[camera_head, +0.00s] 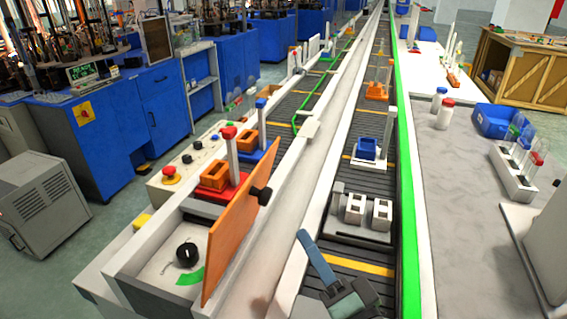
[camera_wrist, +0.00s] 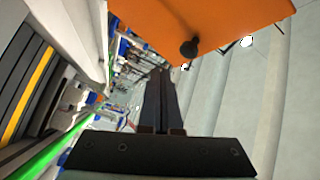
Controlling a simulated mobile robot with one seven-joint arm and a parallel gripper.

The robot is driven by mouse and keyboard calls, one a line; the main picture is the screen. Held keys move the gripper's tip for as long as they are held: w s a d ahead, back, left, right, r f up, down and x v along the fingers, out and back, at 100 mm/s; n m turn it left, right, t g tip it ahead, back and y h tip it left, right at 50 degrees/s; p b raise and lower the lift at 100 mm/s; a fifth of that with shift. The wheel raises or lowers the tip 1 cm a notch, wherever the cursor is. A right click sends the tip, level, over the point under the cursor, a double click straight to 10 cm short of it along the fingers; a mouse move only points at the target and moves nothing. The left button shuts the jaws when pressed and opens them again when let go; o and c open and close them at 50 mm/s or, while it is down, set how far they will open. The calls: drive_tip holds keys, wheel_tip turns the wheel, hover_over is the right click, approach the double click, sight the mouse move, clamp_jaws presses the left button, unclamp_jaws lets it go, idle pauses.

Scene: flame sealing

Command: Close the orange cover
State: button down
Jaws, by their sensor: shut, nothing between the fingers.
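The orange cover (camera_head: 236,238) stands raised, tilted up at the right side of an open white box (camera_head: 150,262) at the lower left. A black knob (camera_head: 262,195) sits on its outer face near the upper edge. Inside the box a black dial (camera_head: 187,254) is exposed. My gripper (camera_head: 303,237) is shut and empty, to the right of the cover and apart from it, over the conveyor side. In the wrist view the cover (camera_wrist: 205,18) and its knob (camera_wrist: 188,49) show ahead of and above my shut fingers (camera_wrist: 159,72).
Behind the box, a red tray (camera_head: 214,188) holds an orange block. A white rail (camera_head: 312,150) runs between the cover and the conveyor (camera_head: 340,190), which carries a grey fixture (camera_head: 362,215). A grey table (camera_head: 465,230) lies at right.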

drive_tip(key=s+d+r+m+p, duration=0.1)
drive_tip(key=s+d+m+p, duration=0.2)
drive_tip(key=s+m+p, duration=0.35)
drive_tip(key=s+a+r+p+x, duration=0.1)
drive_tip(key=p+x, duration=0.4)
drive_tip(key=x, duration=0.7)
drive_tip(key=shift+a+r+t, duration=0.35)
drive_tip(key=shift+a+t, duration=0.05)
drive_tip(key=shift+a, duration=0.25)
drive_tip(key=shift+w+r, duration=0.15)
